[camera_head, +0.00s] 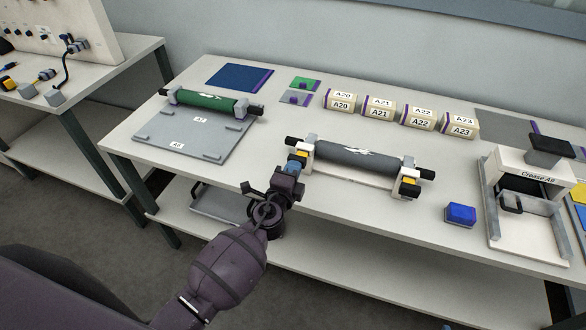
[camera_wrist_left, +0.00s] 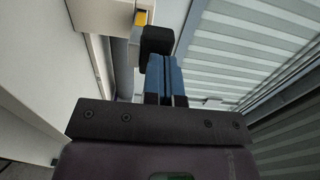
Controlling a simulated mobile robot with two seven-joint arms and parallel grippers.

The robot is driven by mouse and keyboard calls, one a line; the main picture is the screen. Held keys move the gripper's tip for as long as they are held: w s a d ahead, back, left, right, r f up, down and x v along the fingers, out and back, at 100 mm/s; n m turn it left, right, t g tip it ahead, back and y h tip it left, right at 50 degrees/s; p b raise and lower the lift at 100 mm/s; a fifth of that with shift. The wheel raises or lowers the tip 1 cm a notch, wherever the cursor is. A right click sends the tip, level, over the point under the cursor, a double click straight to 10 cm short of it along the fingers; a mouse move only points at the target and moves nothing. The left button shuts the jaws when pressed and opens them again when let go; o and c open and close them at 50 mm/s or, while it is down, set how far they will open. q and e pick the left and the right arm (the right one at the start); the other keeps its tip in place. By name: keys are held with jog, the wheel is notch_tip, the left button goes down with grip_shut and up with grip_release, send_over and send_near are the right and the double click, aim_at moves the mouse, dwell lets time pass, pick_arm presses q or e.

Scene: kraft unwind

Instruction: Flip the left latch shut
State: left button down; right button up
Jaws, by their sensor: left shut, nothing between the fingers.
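A grey roller (camera_head: 365,160) lies across a white stand (camera_head: 350,178) on the table. At the stand's left end is the left latch (camera_head: 298,157), yellow with a black part; in the wrist view its yellow piece (camera_wrist_left: 141,18) and a black block (camera_wrist_left: 157,41) show. My left gripper (camera_head: 291,169) is shut and empty, with its blue fingertips (camera_wrist_left: 165,75) right at the black block. They look very close or touching; I cannot tell which. The gripper partly hides the latch, so its position is unclear. The right latch (camera_head: 409,184) is at the other end. My right gripper is not in view.
A green roller (camera_head: 208,102) on a grey board (camera_head: 190,138) lies to the left. Several labelled blocks (camera_head: 380,110) stand behind. A blue box (camera_head: 460,214) and a white crease press (camera_head: 525,195) are to the right. The table front between them is clear.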

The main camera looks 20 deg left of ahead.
aim_at(298, 157)
pick_arm(q)
jog(key=w+b, duration=0.1)
jog(key=w, duration=0.3)
jog(key=shift+w+d, duration=0.1)
jog(key=shift+w, duration=0.05)
jog(key=shift+r, duration=0.1)
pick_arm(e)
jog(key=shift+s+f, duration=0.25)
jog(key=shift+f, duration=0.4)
pick_arm(q)
jog(key=shift+r, duration=0.1)
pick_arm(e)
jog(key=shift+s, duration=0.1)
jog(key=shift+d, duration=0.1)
